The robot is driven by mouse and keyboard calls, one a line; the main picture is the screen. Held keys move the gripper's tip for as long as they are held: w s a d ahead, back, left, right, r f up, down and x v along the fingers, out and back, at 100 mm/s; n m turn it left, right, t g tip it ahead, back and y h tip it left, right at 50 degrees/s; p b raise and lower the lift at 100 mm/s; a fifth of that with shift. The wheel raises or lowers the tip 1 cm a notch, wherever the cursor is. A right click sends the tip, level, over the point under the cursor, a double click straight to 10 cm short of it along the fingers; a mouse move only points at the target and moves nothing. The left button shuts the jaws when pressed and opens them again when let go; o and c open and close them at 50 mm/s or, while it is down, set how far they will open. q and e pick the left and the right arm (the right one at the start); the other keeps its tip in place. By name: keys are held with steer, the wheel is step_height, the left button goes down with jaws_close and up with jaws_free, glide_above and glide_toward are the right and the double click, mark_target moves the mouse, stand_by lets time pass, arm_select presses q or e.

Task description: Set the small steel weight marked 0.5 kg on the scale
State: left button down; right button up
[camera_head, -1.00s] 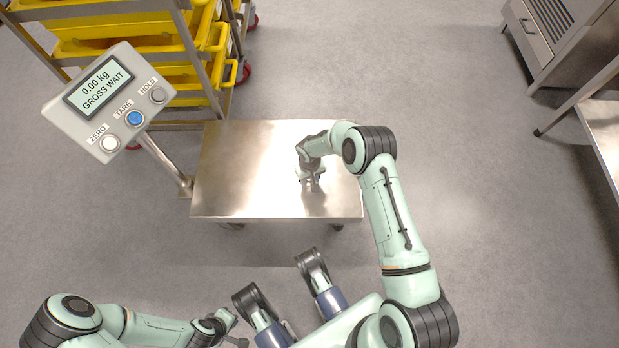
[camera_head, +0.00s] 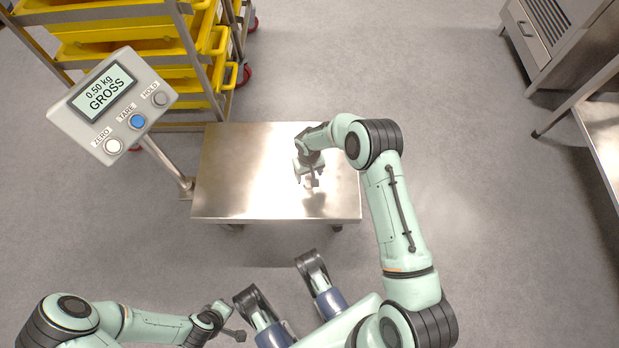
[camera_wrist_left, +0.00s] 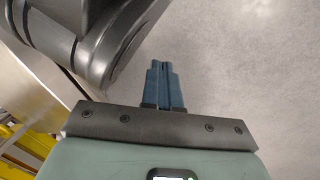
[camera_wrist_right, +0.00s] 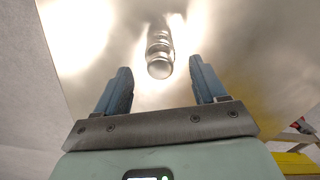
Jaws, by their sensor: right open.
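The small steel weight (camera_wrist_right: 159,64) stands on the shiny steel platform of the scale (camera_head: 235,180), in the right wrist view. It is a shiny cylinder with a narrower neck; its marking cannot be read. My right gripper (camera_head: 311,184) is over the right half of the platform, with its fingers (camera_wrist_right: 162,88) open on either side of the weight's line and apart from it. In the head view the gripper largely hides the weight. The scale's display (camera_head: 104,92) reads 0.50 kg GROSS. My left gripper (camera_wrist_left: 165,84) is shut and empty, away from the platform.
The display stands on a post at the platform's left, with ZERO, TARE and HOLD buttons. A rack with yellow trays (camera_head: 130,47) is behind it. A steel cabinet (camera_head: 560,40) and table (camera_head: 600,125) are at the right. The floor between is clear.

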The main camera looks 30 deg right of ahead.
mark_target(309, 178)
step_height(309, 178, up, 6)
steer(key=shift+r+p, duration=0.1)
steer(key=shift+p, duration=0.5)
steer(key=shift+s, duration=0.1)
steer(key=s+a+f+y, duration=0.1)
steer(key=s+a+f, duration=0.1)
steer(key=s, duration=0.1)
steer(key=s+a+f+t+y, duration=0.1)
steer(key=s+a+f, duration=0.1)
steer(key=s+a, duration=0.1)
steer(key=s+a+f+m+y, duration=0.1)
steer(key=s+a+f, duration=0.1)
steer(key=s, duration=0.2)
steer(key=shift+s+a+f, duration=0.1)
steer(key=shift+a+f, duration=0.05)
steer(key=shift+f, duration=0.25)
arm_select(q)
steer(key=shift+t, duration=0.6)
steer(key=w+r, duration=0.3)
steer(key=shift+w+d, duration=0.15)
steer(key=shift+d, duration=0.15)
arm_select(e)
steer(key=s+m+t+h, duration=0.1)
steer(key=s+m, duration=0.1)
steer(key=s, duration=0.9)
steer(key=shift+a+f+t, duration=0.25)
steer(key=shift+t, duration=0.15)
